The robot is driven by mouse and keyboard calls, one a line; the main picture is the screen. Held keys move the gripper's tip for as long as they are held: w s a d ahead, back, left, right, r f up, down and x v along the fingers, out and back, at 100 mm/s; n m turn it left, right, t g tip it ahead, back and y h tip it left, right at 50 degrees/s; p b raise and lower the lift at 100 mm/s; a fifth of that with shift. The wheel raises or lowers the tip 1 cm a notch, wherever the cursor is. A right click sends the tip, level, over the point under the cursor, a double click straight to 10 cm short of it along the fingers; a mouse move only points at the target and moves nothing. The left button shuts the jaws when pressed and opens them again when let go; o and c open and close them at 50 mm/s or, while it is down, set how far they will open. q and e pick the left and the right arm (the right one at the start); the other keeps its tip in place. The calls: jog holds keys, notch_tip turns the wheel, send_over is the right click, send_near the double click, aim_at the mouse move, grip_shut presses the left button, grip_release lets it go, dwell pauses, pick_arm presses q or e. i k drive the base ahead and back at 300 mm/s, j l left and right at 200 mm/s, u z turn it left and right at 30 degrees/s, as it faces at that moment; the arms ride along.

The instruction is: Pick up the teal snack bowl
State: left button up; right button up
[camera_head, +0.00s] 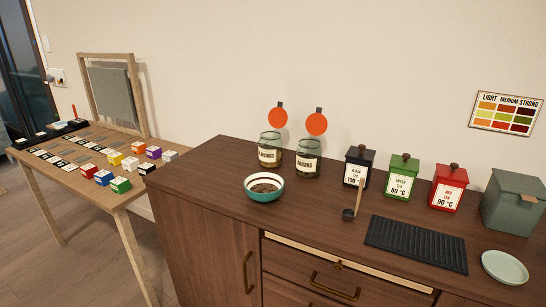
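The teal snack bowl (264,187) stands upright on the dark wood cabinet top, near its front left part. It has a white inside and holds something brownish. It sits in front of two glass jars, apart from them. Neither of my grippers shows in the head view.
Behind the bowl stand an almonds jar (270,150) and a second jar (307,159). To the right are black (357,167), green (402,177) and red (448,188) tea tins, a small dark scoop (349,214), a black ribbed mat (416,243) and a pale dish (505,267).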

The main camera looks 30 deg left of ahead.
aim_at(261, 187)
jog(key=i+j, duration=0.1)
jog(key=j, duration=1.2)
jog(key=i+j, duration=0.15)
jog(key=j, duration=0.5)
